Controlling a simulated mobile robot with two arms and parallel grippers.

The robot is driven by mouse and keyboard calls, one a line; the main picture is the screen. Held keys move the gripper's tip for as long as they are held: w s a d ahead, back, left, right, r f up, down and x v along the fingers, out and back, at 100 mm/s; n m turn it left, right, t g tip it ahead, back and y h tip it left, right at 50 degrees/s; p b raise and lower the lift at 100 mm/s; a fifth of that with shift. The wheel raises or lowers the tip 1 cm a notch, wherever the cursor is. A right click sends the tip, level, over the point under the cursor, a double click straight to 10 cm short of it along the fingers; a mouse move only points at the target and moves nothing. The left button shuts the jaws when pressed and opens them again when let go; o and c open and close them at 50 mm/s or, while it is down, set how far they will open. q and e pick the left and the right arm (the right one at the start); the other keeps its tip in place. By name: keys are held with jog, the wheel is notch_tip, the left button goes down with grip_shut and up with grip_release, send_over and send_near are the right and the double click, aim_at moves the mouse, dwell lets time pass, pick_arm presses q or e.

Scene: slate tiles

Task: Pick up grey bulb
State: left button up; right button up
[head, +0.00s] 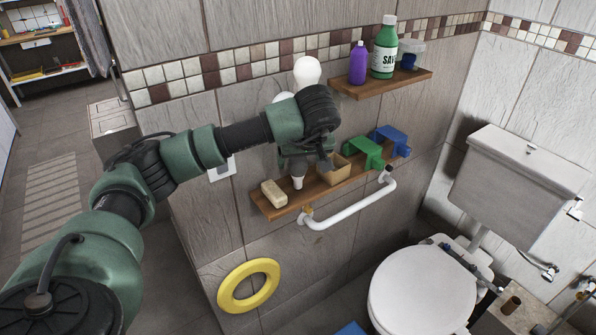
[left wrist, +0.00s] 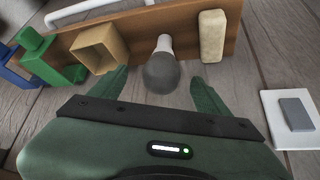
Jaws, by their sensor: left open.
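The grey bulb (left wrist: 161,73) has a grey globe and a white base, and stands base-down on the lower wooden shelf (head: 270,210). In the left wrist view its globe sits between the fingers of my left gripper (left wrist: 160,78), with a gap visible on each side. The gripper is open and holds nothing. In the head view my left gripper (head: 303,165) is over the shelf and hides the globe; only the white base (head: 297,182) shows below it. My right gripper is not in view.
A beige bar (head: 273,193) lies left of the bulb, with an open tan box (head: 334,167) to its right, then green (head: 364,152) and blue (head: 390,140) holders. White lamp bulbs (head: 307,71) are on the wall behind my arm. A white rail (head: 350,208) runs below the shelf.

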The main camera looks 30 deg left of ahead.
pick_arm(q)
jog(key=p+x, duration=0.1)
jog(key=x, duration=0.3)
jog(key=shift+a, duration=0.3)
jog(key=c, duration=1.2)
jog(key=shift+r, duration=0.1)
